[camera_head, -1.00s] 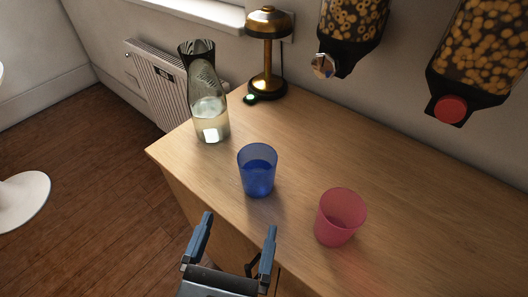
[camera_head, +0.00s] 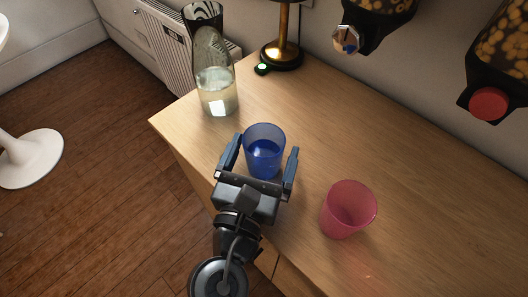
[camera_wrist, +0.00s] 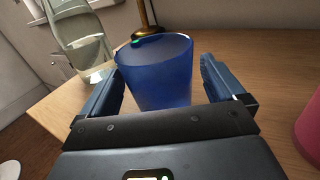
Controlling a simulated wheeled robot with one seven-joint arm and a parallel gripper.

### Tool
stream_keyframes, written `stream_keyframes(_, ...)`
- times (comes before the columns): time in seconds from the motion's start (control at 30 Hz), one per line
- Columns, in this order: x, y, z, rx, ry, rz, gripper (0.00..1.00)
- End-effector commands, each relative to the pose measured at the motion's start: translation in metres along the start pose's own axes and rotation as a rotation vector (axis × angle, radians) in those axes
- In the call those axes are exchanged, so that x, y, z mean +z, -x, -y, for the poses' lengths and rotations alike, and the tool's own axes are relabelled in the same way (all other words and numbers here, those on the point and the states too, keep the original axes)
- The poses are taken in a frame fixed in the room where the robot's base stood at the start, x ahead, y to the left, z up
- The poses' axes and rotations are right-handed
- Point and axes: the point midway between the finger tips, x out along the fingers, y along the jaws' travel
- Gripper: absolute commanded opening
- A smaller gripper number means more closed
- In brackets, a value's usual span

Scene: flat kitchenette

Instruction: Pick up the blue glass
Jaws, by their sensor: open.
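The blue glass (camera_head: 264,150) stands upright on the wooden counter (camera_head: 330,130) near its front edge. My gripper (camera_head: 262,160) is open, with one finger on each side of the glass. In the wrist view the blue glass (camera_wrist: 158,75) sits between the two fingers, with a visible gap at the right finger and a narrower one at the left. The lower part of the glass is hidden behind my gripper's body in the wrist view.
A pink glass (camera_head: 348,210) stands to the right of my gripper. A glass carafe (camera_head: 215,85) stands behind left, and a brass lamp (camera_head: 283,45) at the back. Dispensers (camera_head: 490,103) hang on the wall at right. Free counter lies right of the blue glass.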

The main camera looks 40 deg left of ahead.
Motion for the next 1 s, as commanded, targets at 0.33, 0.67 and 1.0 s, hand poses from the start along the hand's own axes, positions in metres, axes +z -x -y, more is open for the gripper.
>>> stream_keyframes(0.33,-0.0003,-0.0084,0.0001,0.001,0.000,-0.001,0.91)
stream_keyframes(0.67,-0.0004,-0.0081,0.0000,0.001,0.000,-0.001,0.60)
stream_keyframes(1.0,-0.0005,-0.0080,0.0001,0.001,0.000,-0.001,0.28)
